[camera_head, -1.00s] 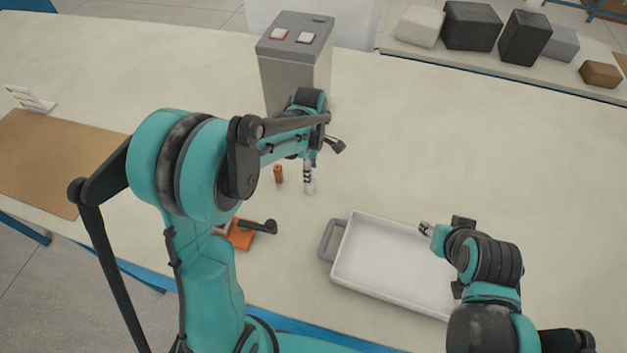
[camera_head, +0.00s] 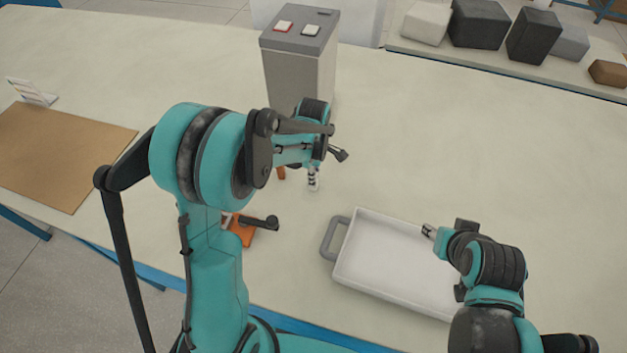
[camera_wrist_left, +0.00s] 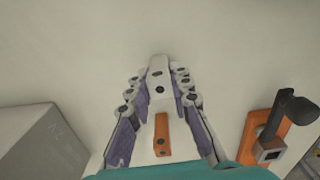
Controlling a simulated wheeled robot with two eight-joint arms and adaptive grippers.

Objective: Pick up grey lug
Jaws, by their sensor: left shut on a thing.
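The grey lug (camera_wrist_left: 159,77) is a pale block with dark holes, seen in the left wrist view between the fingertips. My left gripper (camera_wrist_left: 161,93) is shut on it, close above the table as far as I can tell. In the head view the left gripper (camera_head: 313,180) shows only in part below its wrist, and the lug cannot be told from the fingers there. An orange lug (camera_wrist_left: 162,135) stands beside the gripper and also shows in the head view (camera_head: 282,174), partly hidden by my wrist. My right gripper (camera_head: 429,232) is over the tray, its jaws too small to read.
A white tray (camera_head: 346,270) with a grey handle is at front right. A grey box (camera_head: 290,75) with red and white buttons stands behind the left gripper. An orange fixture with a black lever (camera_head: 243,231) is near the front edge. A brown mat (camera_head: 60,150) lies left.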

